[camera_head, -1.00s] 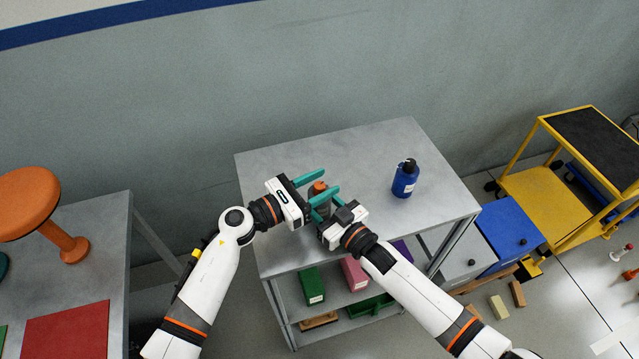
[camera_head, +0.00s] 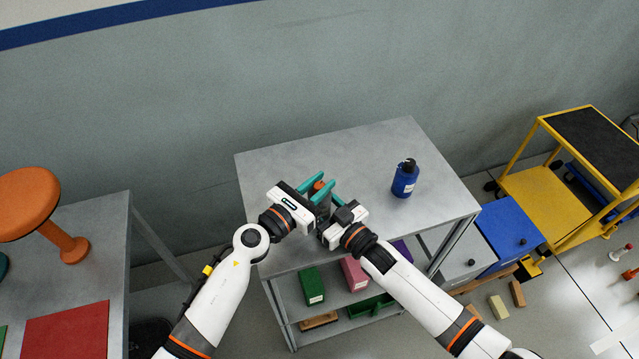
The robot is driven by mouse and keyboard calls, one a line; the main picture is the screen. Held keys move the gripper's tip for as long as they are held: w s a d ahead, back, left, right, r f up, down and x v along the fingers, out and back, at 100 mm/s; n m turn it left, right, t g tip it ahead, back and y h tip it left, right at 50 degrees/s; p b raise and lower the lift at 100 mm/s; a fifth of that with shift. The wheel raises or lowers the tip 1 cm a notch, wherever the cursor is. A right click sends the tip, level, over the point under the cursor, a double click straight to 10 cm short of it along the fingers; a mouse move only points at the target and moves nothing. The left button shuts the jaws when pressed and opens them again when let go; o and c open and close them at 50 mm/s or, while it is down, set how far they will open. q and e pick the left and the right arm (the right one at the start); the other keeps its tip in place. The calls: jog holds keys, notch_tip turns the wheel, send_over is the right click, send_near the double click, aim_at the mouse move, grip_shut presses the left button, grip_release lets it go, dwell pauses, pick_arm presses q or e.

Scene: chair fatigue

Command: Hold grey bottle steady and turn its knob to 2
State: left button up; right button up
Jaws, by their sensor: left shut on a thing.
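The grey bottle (camera_head: 322,200) stands near the front left of the grey table, mostly hidden by my grippers. Its orange knob (camera_head: 319,186) shows on top. My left gripper (camera_head: 318,186) reaches in from the left, with its teal fingers on either side of the orange knob, shut on it. My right gripper (camera_head: 331,207) comes in from the lower right, close beside the bottle. Its fingers are largely hidden, so I cannot tell whether they grip the bottle body. The number on the knob is too small to read.
A blue bottle (camera_head: 405,178) with a black top stands to the right on the grey table (camera_head: 375,150). The back of the table is clear. Coloured boxes sit on the shelf below. An orange stool (camera_head: 30,198) stands on the left table, and a yellow cart (camera_head: 548,200) is at right.

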pick_arm(q)
jog(key=shift+n+t+y, duration=1.2)
jog(key=shift+n+y, duration=0.2)
jog(key=shift+y, duration=0.4)
jog(key=shift+f, duration=0.1)
jog(key=o, duration=1)
jog(key=v, duration=1.2)
